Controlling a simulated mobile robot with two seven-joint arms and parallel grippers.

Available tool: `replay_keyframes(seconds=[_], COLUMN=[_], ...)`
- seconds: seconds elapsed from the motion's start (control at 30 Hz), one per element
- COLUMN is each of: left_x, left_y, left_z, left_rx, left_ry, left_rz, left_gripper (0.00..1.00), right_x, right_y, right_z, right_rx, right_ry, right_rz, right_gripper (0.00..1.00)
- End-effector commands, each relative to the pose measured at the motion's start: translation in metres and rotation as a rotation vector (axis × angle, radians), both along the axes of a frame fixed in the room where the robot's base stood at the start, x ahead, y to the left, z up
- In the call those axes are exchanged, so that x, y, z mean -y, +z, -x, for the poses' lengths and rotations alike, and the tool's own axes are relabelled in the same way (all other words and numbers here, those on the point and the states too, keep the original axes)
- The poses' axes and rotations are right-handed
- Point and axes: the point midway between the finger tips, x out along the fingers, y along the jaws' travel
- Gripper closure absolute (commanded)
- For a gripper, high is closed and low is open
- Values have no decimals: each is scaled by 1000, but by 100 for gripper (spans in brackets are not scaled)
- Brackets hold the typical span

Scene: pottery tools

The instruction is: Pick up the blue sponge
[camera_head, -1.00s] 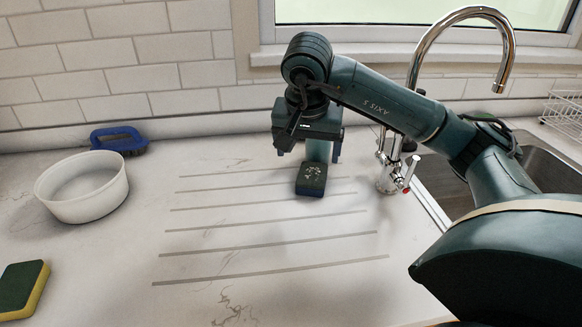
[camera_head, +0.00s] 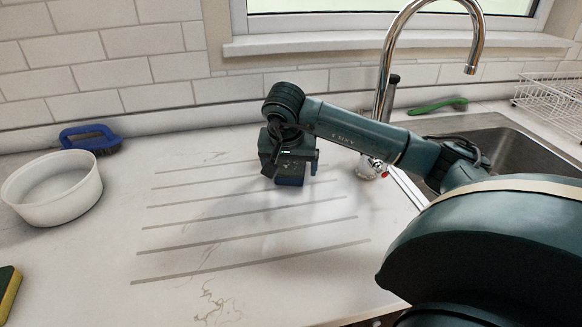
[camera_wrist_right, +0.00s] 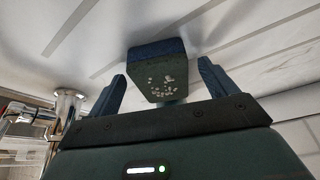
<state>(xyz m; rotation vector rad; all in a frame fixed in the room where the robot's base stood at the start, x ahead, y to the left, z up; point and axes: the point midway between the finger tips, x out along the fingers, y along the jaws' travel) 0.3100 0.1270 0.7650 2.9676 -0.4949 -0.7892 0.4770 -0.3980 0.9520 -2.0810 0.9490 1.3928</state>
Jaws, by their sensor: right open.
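The blue sponge (camera_head: 290,182) lies on the ribbed drainboard, mostly hidden under my right gripper in the head view. In the right wrist view the sponge (camera_wrist_right: 160,73) shows a dark top with pale specks and a blue side. My right gripper (camera_head: 289,172) is open over it. In the right wrist view its two fingers stand either side of the sponge, with a gap visible on each side. My left gripper is not in view.
A white bowl (camera_head: 50,195) and a blue brush (camera_head: 92,138) stand at the left. A yellow and green sponge (camera_head: 8,292) is at the left edge. The tap (camera_head: 384,75) rises just behind my right arm, beside the sink (camera_head: 500,150). The front drainboard is clear.

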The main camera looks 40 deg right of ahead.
Motion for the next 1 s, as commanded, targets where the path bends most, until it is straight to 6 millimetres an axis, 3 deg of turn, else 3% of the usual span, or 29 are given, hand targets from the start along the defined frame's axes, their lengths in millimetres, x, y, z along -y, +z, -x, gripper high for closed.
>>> replay_keyframes(seconds=[0.3, 0.7, 1.0], left_x=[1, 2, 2], left_y=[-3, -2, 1], left_z=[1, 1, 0], left_rx=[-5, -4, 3], left_ry=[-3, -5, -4], left_rz=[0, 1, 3], left_gripper=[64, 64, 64], right_x=[2, 2, 2], right_y=[-6, -5, -5], right_z=[-2, -2, -2], right_rx=[1, 1, 2], right_ry=[1, 1, 1], right_rz=[-1, -1, 0], right_gripper=[15, 47, 49])
